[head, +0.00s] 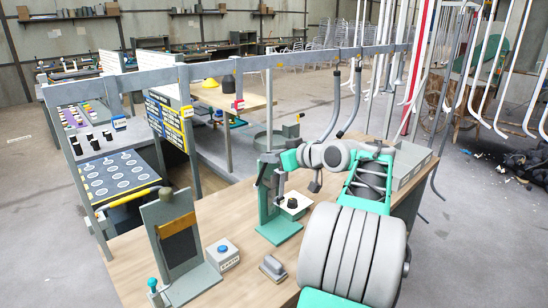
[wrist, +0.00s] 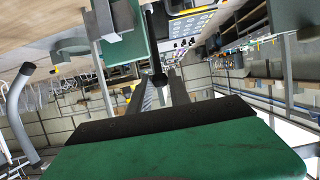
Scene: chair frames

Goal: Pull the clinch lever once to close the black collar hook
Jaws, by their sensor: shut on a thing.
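The green clinch press (head: 280,233) stands upright on the wooden bench, with a dark grey head and a pale plate on it. A small black collar (head: 292,203) sits on the pale plate; I cannot tell whether its hook is open or closed. In the wrist view my gripper's two dark fingers (wrist: 161,88) are close together around a dark, round-ended part, which looks like the clinch lever (wrist: 158,78).
A grey upright fixture (head: 180,232) with a blue-knobbed handle stands at the bench's left. A metal rail (head: 250,62) with hanging hooks crosses above the bench.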

